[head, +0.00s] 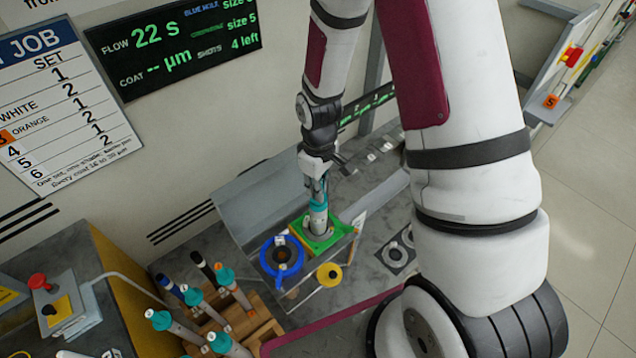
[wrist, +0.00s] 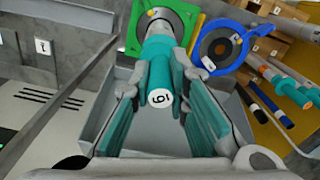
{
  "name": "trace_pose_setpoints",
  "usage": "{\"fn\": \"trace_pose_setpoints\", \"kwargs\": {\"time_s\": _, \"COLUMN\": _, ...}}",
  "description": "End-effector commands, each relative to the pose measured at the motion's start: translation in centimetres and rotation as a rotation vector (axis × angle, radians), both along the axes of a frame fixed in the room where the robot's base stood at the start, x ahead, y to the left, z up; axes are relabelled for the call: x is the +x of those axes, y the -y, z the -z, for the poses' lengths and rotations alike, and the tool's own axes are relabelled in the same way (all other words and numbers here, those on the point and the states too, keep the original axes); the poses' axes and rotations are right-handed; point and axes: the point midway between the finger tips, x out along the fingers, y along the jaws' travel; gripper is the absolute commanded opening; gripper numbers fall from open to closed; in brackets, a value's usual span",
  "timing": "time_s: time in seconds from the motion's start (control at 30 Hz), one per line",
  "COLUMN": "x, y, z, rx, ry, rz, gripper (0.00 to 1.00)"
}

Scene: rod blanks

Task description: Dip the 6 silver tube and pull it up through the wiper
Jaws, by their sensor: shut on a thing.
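The silver tube with a teal cap marked 6 (wrist: 160,97) is between the fingers of my gripper (wrist: 158,68), which is shut on its teal end. In the head view the tube (head: 318,220) stands roughly upright under my gripper (head: 317,190). Its lower end is at the round opening of the green square wiper plate (head: 341,234), which also shows in the wrist view (wrist: 132,42). How deep the tube sits is hidden. The blue ring (head: 291,268) is beside the green plate, apart from the tube, and also shows in the wrist view (wrist: 203,51).
A wooden rack (head: 262,325) holds several teal-capped tubes and dark rods at the lower left. A yellow knob (head: 329,275) projects in front of the station. A wall display (head: 170,45) reads flow 22 s, coat blank, 4 shots left. A red-button box (head: 64,306) stands left.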

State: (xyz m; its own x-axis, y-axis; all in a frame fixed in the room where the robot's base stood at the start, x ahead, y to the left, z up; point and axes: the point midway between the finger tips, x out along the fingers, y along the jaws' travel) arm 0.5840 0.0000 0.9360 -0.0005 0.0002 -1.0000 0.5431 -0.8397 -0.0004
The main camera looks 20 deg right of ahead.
Motion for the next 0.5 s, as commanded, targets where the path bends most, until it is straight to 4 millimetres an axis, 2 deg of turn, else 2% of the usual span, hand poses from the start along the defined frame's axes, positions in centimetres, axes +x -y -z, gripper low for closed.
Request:
{"fn": "trace_pose_setpoints", "kwargs": {"time_s": 0.27, "x": 0.0, "y": 0.0, "z": 0.0, "rx": 0.0, "ry": 0.0, "rz": -0.001, "gripper": 0.0}}
{"fn": "trace_pose_setpoints", "kwargs": {"time_s": 0.5, "x": 0.0, "y": 0.0, "z": 1.4, "rx": 0.0, "ry": -0.002, "rz": -0.001, "gripper": 0.0}}
